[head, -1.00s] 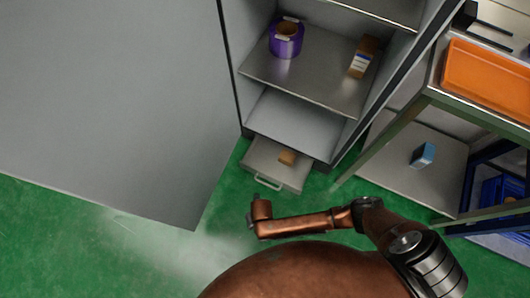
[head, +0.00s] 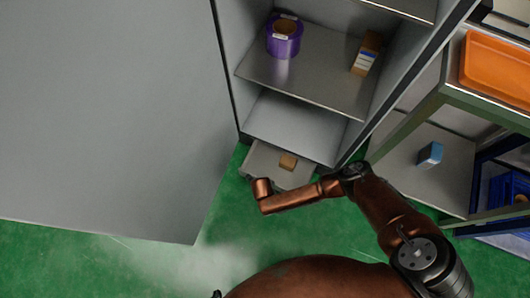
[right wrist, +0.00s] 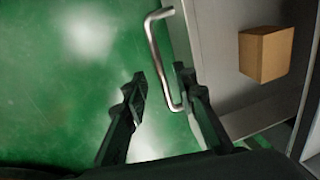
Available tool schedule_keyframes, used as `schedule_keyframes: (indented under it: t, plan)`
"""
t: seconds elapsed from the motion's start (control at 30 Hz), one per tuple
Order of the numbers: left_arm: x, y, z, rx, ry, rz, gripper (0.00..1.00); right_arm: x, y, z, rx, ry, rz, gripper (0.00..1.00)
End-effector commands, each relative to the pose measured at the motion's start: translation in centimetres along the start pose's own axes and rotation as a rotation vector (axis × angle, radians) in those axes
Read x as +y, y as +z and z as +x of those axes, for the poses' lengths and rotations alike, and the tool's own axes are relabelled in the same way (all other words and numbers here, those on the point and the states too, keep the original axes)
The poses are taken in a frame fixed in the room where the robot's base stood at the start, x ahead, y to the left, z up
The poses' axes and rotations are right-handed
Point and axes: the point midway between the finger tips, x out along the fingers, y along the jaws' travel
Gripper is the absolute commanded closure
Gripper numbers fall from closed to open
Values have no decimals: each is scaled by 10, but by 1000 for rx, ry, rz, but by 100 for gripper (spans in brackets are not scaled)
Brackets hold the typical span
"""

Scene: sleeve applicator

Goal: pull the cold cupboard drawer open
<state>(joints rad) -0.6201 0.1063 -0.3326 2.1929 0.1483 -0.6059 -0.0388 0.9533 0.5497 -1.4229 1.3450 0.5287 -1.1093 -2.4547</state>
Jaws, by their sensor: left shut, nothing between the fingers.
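The cold cupboard drawer (head: 262,158) is a grey tray at the cupboard's foot, standing partly out, with a small brown box (head: 287,162) in it. In the right wrist view its bent metal handle (right wrist: 159,60) stands off the drawer front. My right gripper (right wrist: 161,75) is open there, one fingertip on each side of the handle bar in the picture; I cannot tell whether they touch it. In the head view my right arm hides the handle and the right gripper's fingers. My left gripper (head: 217,294) is shut and empty, just a dark tip at the bottom edge.
The large grey cupboard door (head: 110,110) stands open at left. A shelf above the drawer holds a purple roll (head: 284,38) and a carton (head: 366,54). A rack with an orange tray (head: 495,68) and a blue item (head: 430,154) stands right. Green floor is clear in front.

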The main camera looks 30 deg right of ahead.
Motion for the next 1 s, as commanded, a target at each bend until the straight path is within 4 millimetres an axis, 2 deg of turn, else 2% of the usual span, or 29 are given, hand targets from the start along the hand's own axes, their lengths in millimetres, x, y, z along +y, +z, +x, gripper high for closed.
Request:
schedule_keyframes:
  t: [0.03,0.2,0.63,1.0]
  plan:
    - [-4,6,6,8,-4,6,100,2,-1,9,3,3,0,74]
    - [-10,10,13,51,-11,22,100,1,0,19,1,2,1,74]
    - [-11,10,15,76,-13,29,100,0,1,22,-2,0,1,74]
    - [-12,9,15,76,-13,29,100,0,1,22,-1,0,1,100]
